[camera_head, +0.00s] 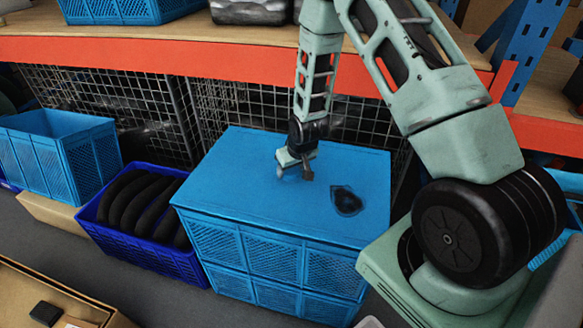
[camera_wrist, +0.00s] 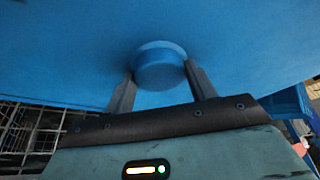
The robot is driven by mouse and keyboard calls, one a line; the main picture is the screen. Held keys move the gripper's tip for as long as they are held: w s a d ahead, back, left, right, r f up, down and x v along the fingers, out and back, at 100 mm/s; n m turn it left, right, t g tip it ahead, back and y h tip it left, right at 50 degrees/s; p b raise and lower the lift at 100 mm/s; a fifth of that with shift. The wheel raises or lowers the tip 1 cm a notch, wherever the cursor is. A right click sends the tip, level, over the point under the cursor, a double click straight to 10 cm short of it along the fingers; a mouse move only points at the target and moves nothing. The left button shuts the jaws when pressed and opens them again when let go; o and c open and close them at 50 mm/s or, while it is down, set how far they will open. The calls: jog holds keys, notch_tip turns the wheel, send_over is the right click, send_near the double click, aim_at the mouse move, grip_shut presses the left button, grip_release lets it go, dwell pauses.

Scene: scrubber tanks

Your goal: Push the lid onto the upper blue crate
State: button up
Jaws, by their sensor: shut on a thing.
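The blue lid (camera_head: 285,190) lies flat over the upper blue crate (camera_head: 270,255), its edges roughly in line with the crate's walls. I cannot tell whether a thin gap remains between them. The crate stands on a second, lower blue crate (camera_head: 275,297). My gripper (camera_head: 296,172) points down at the lid's far middle part. In the wrist view its two fingers are shut on a round blue knob (camera_wrist: 160,66) on the lid (camera_wrist: 75,45), one finger at each side. The knob is hidden by my gripper in the head view.
A dark blue crate (camera_head: 112,243) with several black curved items stands at left, beside an open light blue crate (camera_head: 62,150). A shelf with an orange beam (camera_head: 130,55) runs above and behind. A dark patch (camera_head: 347,201) marks the lid's right part.

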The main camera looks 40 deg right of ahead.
jog(key=o, duration=2)
jog(key=shift+c, duration=0.2)
jog(key=shift+r+p, duration=2.7)
jog(key=shift+r, duration=0.8)
